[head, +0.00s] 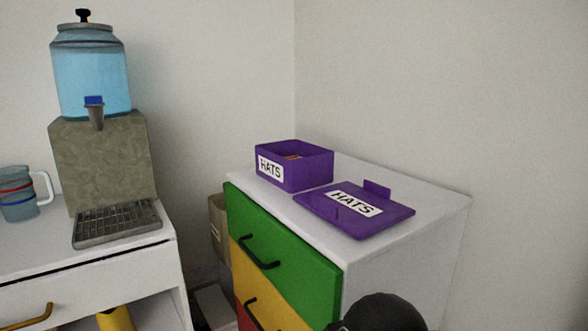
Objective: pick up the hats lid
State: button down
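The purple hats lid (385,219) lies flat on the white top of a drawer cabinet. It has a white HATS label and an upright purple tab at its back edge. The open purple hats box (308,176) stands behind and to the left of it, with its own HATS label on the front. Something light brown shows inside the box, too small to tell. A dark rounded shape at the bottom edge, in front of the cabinet, seems to be part of my arm. My gripper's fingers are not in view.
The cabinet (447,205) has green, yellow and red drawers with black handles, all shut. Its top is clear to the right of the lid. At left, a water dispenser (100,165) and a mug (20,200) stand on a white table. White walls meet behind the cabinet.

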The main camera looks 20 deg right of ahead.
aim_at(358, 211)
jog(key=z, duration=0.45)
jog(key=k, duration=1.05)
jog(key=u, duration=0.3)
jog(key=i, duration=0.6)
jog(key=u, duration=0.1)
